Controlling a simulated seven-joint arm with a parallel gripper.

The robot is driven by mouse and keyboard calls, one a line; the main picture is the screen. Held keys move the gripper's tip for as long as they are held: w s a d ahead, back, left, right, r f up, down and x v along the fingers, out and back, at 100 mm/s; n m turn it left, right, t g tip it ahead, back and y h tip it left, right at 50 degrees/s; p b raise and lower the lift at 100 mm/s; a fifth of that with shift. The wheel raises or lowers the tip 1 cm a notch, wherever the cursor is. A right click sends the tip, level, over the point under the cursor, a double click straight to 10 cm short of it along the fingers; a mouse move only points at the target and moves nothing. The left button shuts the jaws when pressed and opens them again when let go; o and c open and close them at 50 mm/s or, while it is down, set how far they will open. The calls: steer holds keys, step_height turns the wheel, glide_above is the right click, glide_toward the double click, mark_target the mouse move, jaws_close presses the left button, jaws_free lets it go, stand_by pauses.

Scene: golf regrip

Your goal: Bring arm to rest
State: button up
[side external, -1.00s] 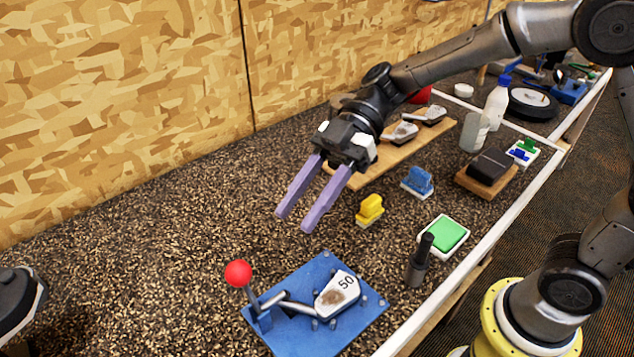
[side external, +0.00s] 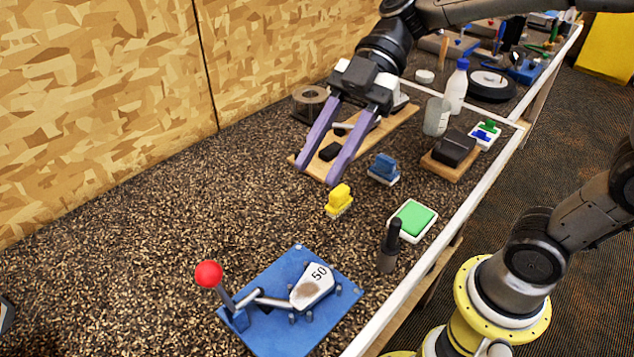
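My gripper (side external: 316,176) has two long purple fingers. They are apart, with nothing seen between them that is held. The gripper hangs over the near end of a wooden board (side external: 388,126) and hides part of it. A black block (side external: 330,151) shows on the board between the fingers. My forearm reaches in from the upper right.
A blue plate (side external: 262,342) bears a red-knobbed lever (side external: 209,274) and a club head marked 50 (side external: 313,287). Yellow (side external: 339,198) and blue (side external: 384,168) stamps, a green pad (side external: 412,221), a dark post (side external: 390,248) and a white bottle (side external: 457,87) stand rightward.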

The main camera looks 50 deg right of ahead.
steer(key=s+d+f+m+t+h, duration=0.3)
steer(key=s+d+m+h, duration=0.2)
steer(key=d+m, duration=0.4)
steer(key=s+d+f+m+t+h, duration=0.4)
steer(key=s+d+m+h, duration=0.1)
steer(key=d+m, duration=0.5)
steer(key=shift+d+m+h, duration=0.25)
steer(key=shift+m+h, duration=0.35)
steer(key=shift+h, duration=0.1)
